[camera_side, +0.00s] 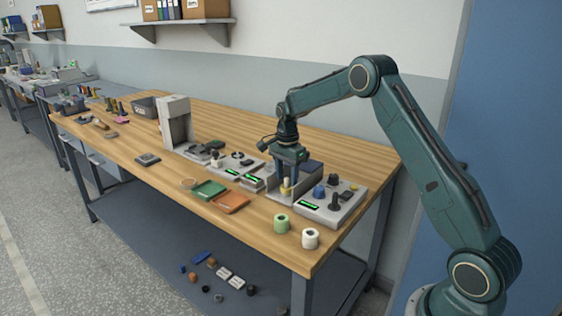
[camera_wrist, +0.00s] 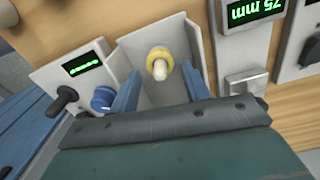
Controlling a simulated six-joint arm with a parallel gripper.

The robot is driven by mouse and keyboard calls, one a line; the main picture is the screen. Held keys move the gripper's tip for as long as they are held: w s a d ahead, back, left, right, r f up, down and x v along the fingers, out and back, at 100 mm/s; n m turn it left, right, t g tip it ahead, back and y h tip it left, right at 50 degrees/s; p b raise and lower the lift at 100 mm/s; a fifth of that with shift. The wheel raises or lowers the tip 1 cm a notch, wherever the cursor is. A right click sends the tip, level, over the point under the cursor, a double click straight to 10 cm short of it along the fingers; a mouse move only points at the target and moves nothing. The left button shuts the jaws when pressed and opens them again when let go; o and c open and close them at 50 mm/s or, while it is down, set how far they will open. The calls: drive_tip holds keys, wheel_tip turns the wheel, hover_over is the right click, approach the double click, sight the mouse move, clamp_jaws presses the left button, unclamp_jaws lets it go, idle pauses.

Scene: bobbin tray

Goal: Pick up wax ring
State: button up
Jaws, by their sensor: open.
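A yellow ring (camera_wrist: 160,54), which looks like the wax ring, sits around the top of a cream post (camera_wrist: 159,71) in a grey open-fronted tray (camera_wrist: 138,48). In the side view the yellow ring (camera_side: 286,185) is small and partly hidden by my fingers. My gripper (camera_wrist: 160,68) is open, with one blue finger on each side of the ring and visible gaps between. In the side view my gripper (camera_side: 288,182) points down into the tray (camera_side: 275,194). Whether the fingertips are level with the ring is unclear.
A control box with a blue knob (camera_side: 319,192) and black lever (camera_side: 336,201) stands close beside the tray. Display units (camera_side: 232,171) stand on its other side. Green (camera_side: 281,223) and white (camera_side: 310,238) spools, green (camera_side: 209,189) and orange (camera_side: 230,202) trays, and a tan ring (camera_side: 188,183) lie on the bench.

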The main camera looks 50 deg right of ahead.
drive_tip(key=shift+f, duration=1.4)
drive_tip(key=c, duration=0.7)
